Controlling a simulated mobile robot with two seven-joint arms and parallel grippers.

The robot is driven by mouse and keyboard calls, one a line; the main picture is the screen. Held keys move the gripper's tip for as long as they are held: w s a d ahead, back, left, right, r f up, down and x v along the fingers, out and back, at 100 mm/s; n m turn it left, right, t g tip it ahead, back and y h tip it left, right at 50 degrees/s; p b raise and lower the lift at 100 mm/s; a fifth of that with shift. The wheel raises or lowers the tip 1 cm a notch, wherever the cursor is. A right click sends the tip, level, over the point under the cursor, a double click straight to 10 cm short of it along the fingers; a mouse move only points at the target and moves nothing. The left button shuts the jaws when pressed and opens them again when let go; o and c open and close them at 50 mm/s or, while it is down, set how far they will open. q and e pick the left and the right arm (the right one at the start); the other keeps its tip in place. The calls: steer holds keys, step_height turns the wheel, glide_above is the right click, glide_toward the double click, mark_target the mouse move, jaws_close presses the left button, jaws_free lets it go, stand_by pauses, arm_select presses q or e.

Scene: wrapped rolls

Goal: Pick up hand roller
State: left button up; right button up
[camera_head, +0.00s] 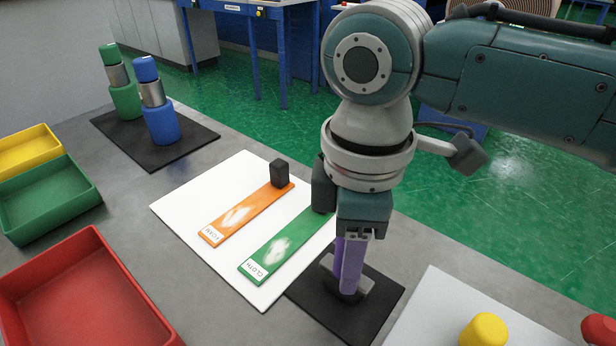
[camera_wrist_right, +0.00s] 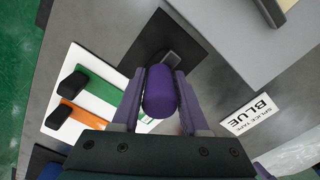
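The hand roller has a purple upright handle (camera_wrist_right: 159,92) and a grey lower part (camera_wrist_right: 185,62). It stands on a small black mat (camera_head: 318,300), partly hidden by my gripper in the head view. My right gripper (camera_head: 350,262) points down over it. In the right wrist view, my right gripper's fingers (camera_wrist_right: 160,88) lie on either side of the purple handle, very close to it. Whether they press on it or a thin gap remains cannot be told. My left gripper is not in view.
A white board (camera_head: 170,210) holds an orange strip (camera_head: 245,214) and a green strip (camera_head: 284,246) with dark blocks. Green and blue bottles (camera_head: 160,122) stand on a far black mat. A red tray (camera_head: 88,300) is front left. A yellow knob (camera_head: 484,330) is front right.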

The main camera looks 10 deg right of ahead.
jaws_close()
stand_by(0.3)
